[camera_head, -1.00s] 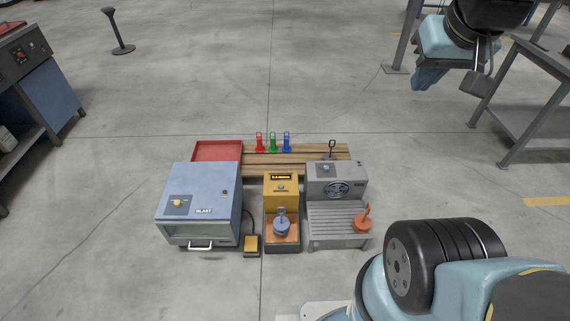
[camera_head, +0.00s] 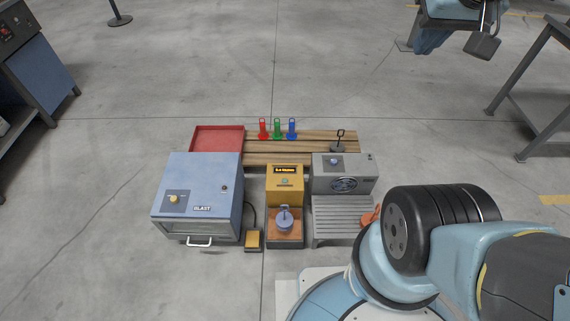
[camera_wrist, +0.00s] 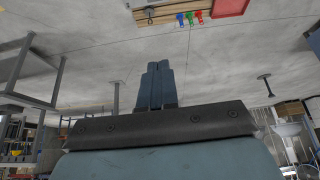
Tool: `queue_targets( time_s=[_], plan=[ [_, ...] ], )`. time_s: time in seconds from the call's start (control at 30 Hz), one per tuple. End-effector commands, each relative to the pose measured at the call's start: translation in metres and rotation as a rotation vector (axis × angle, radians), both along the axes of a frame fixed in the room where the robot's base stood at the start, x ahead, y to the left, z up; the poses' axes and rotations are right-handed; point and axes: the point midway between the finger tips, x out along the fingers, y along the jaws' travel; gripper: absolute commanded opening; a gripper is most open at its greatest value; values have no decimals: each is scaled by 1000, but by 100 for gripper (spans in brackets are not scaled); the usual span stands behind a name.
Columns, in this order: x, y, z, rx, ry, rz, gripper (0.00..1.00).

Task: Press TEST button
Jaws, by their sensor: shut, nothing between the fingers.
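A yellow tester (camera_head: 284,201) with a dark lit display (camera_head: 285,170) stands in the middle of the low group of machines in the head view. A small button (camera_head: 284,181) sits on its front face under the display; its lettering is too small to read. A grey-blue round piece with a loop handle (camera_head: 285,220) sits on the tester's orange lower plate. My gripper (camera_head: 427,42) is at the top right of the head view, well away from the tester. The wrist view shows its blue fingers together and empty (camera_wrist: 157,68).
A blue BLAST cabinet (camera_head: 199,190) stands left of the tester, with a yellow pedal (camera_head: 253,240) between. A grey vented bench (camera_head: 342,207) stands on the right. Red, green and blue tags (camera_head: 277,129) and a red tray (camera_head: 216,138) are behind.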

Motion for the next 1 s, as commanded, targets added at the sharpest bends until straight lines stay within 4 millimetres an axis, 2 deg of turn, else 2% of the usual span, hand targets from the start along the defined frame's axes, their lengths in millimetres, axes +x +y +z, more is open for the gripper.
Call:
queue_targets(
  time_s=[0.17,0.27,0.47,0.67,1.0],
  plan=[
    [8,0,0,4,0,-12,0],
    [25,2,0,15,-2,-41,0],
    [82,6,-8,53,-16,-134,0],
    [144,11,-24,103,-36,-230,0],
    [243,26,-73,207,-64,-377,0]
  ],
)
